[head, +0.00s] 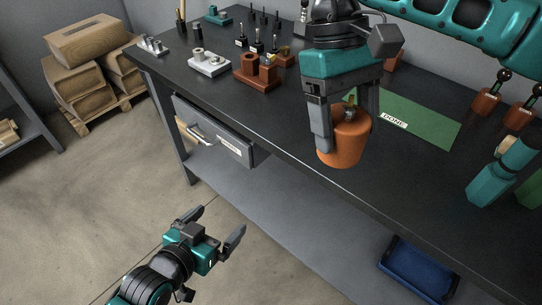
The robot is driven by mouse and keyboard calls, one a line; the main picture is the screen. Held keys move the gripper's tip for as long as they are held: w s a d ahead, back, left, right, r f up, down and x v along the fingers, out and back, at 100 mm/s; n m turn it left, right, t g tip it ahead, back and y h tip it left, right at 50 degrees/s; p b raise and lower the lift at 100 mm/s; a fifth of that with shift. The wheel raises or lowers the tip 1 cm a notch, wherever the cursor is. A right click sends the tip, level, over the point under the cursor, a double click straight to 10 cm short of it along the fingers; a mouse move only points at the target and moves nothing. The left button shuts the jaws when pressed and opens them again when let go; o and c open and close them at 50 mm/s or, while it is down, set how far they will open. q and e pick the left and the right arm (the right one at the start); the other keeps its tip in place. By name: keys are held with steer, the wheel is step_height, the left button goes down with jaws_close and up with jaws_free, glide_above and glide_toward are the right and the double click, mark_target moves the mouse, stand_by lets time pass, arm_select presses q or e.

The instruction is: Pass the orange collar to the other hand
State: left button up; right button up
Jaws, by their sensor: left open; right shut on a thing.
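My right gripper (345,118) reaches down from above and is shut on the collar. It holds the collar by the front edge of the dark bench; whether the collar touches anything below cannot be told. My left gripper (222,232) is low at the lower left, in front of the bench. Its fingers are spread and empty, well apart from the collar.
The dark bench (300,140) has a grey drawer (215,130) below. Small fixtures (257,70) stand at its back left, and a green mat marked DONE (430,122) lies to the right. A blue tray (415,272) sits on the lower shelf. Bags on a pallet (92,65) stand left.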

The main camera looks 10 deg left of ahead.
arm_select(q)
steer(key=w+d+r+m+h, duration=0.1)
steer(key=d+r+m+h, duration=0.15)
steer(key=r, duration=0.45)
steer(key=w+d+r+m+h, duration=0.1)
steer(key=w+d+r+h, duration=0.2)
steer(key=r, duration=0.4)
steer(key=m+g+h, duration=0.2)
steer(key=m+h, duration=0.2)
steer(key=h, duration=0.2)
glide_toward(339, 135)
steer(key=w+a+f, duration=0.1)
steer(key=f, duration=0.1)
steer(key=shift+y, duration=0.25)
steer(key=x, duration=1.2)
steer(key=shift+f, duration=0.1)
steer(key=c, duration=1.4)
arm_select(e)
steer(key=o, duration=1.2)
steer(key=shift+w, duration=0.1)
steer(key=shift+c, duration=0.2)
steer(key=o, duration=0.4)
steer(key=shift+r, duration=0.1)
